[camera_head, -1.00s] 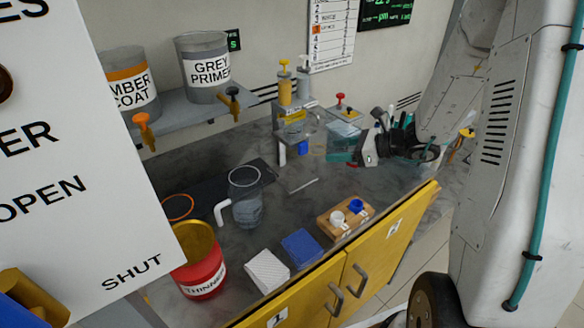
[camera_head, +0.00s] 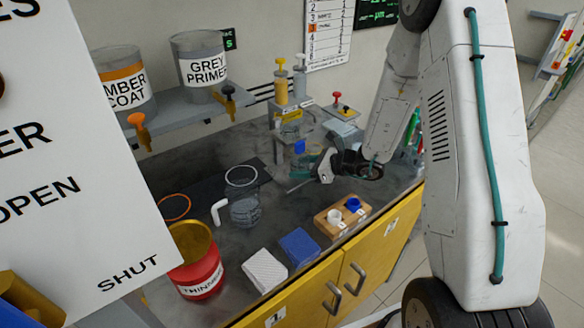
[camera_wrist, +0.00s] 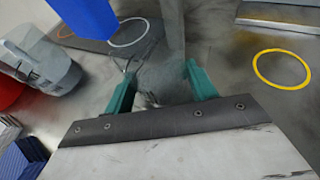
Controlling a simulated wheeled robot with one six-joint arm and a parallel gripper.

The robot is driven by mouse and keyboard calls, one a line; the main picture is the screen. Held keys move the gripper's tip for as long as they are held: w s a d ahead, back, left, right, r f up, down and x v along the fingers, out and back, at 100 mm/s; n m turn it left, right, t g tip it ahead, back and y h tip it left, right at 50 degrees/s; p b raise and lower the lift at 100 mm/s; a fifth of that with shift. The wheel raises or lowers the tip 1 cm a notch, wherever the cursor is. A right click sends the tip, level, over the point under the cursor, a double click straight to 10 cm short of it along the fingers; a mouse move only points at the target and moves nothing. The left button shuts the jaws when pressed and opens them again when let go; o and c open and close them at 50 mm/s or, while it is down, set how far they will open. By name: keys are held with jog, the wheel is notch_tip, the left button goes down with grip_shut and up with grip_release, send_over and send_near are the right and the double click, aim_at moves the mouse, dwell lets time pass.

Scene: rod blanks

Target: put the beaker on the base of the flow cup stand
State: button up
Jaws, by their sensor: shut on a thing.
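My gripper (camera_head: 308,163) is at the flow cup stand, its teal fingers on either side of a clear beaker. In the wrist view the gripper (camera_wrist: 158,82) is closed around the see-through beaker (camera_wrist: 162,72), whose outline is faint. The flow cup stand has a blue cup (camera_head: 300,146), which is large at the top left of the wrist view (camera_wrist: 85,15). The stand's grey base (camera_head: 297,186) lies low on the bench and is partly hidden by the fingers. I cannot tell whether the beaker touches the base.
A clear jug (camera_head: 244,211) with a white handle stands to the left, near a white ring (camera_head: 241,176) on a dark mat. A red thinner can (camera_head: 198,268), blue block (camera_head: 299,246), white block (camera_head: 265,270) and wooden cup holder (camera_head: 342,216) line the front. A yellow ring (camera_wrist: 282,68) marks bare bench.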

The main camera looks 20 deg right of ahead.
aim_at(294, 167)
jog(key=x, duration=0.3)
jog(key=shift+w+a+r, duration=0.2)
jog(key=shift+a, duration=0.15)
jog(key=shift+f, duration=0.15)
jog(key=shift+f, duration=0.2)
jog(key=o, duration=1)
jog(key=shift+r, duration=0.15)
jog(key=shift+s+d+r, duration=0.15)
jog(key=shift+d+r, duration=0.05)
jog(key=shift+d, duration=0.1)
jog(key=v, duration=1.1)
jog(key=shift+s+d, duration=0.1)
jog(key=shift+s, duration=0.05)
